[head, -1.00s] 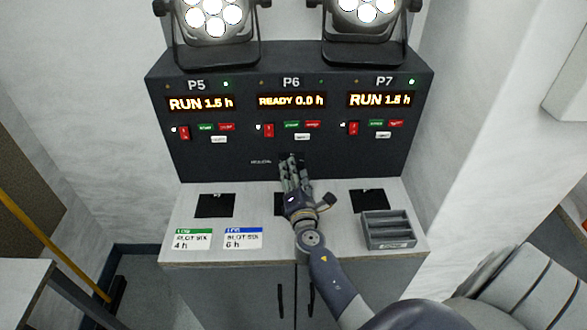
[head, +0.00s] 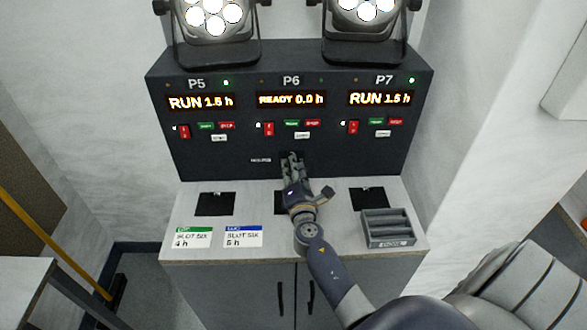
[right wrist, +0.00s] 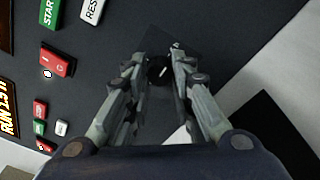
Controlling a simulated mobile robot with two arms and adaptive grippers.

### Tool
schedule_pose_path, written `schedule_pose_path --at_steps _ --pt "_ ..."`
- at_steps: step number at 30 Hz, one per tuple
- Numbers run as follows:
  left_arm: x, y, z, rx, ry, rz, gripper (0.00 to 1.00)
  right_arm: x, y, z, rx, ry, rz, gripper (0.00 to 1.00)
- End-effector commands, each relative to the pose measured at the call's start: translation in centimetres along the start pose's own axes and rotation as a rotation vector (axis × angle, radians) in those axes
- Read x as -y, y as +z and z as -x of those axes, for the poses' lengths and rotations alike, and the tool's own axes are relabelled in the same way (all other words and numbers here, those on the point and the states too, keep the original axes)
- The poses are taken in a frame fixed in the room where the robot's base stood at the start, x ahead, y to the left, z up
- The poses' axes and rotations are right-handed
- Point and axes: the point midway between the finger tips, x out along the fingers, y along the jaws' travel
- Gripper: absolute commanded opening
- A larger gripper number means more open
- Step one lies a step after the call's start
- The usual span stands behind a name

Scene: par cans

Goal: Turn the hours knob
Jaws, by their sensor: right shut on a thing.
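The hours knob (right wrist: 158,72) is a small black round knob with a pale mark, low on the dark panel (head: 220,165) under the P6 section. It shows between my right gripper's fingertips in the right wrist view. My right gripper (head: 291,158) reaches the panel and is shut on the knob, hiding most of it in the head view; its fingers also fill the right wrist view (right wrist: 159,75). The P6 display (head: 291,100) reads READY 0.0 h. My left gripper is not in view.
The P5 (head: 201,103) and P7 (head: 380,99) displays read RUN 1.5 h. Red switches and small coloured buttons sit below each display. A grey slotted tray (head: 388,229) stands at the right of the counter. Two cards, green-topped (head: 193,238) and blue-topped (head: 243,237), lie at the left.

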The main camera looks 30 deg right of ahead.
Motion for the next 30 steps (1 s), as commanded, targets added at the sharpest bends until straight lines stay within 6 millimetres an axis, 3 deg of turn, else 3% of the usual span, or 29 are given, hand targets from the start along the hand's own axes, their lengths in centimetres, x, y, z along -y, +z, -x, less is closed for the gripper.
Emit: schedule_pose_path --at_steps 11,30 --pt "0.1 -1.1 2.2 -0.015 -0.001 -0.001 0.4 -0.3 0.2 0.0 -0.014 -0.019 0.218 0.0" --pt "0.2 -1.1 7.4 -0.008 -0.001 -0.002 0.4 -0.6 0.3 0.0 -0.048 -0.069 0.822 0.0"
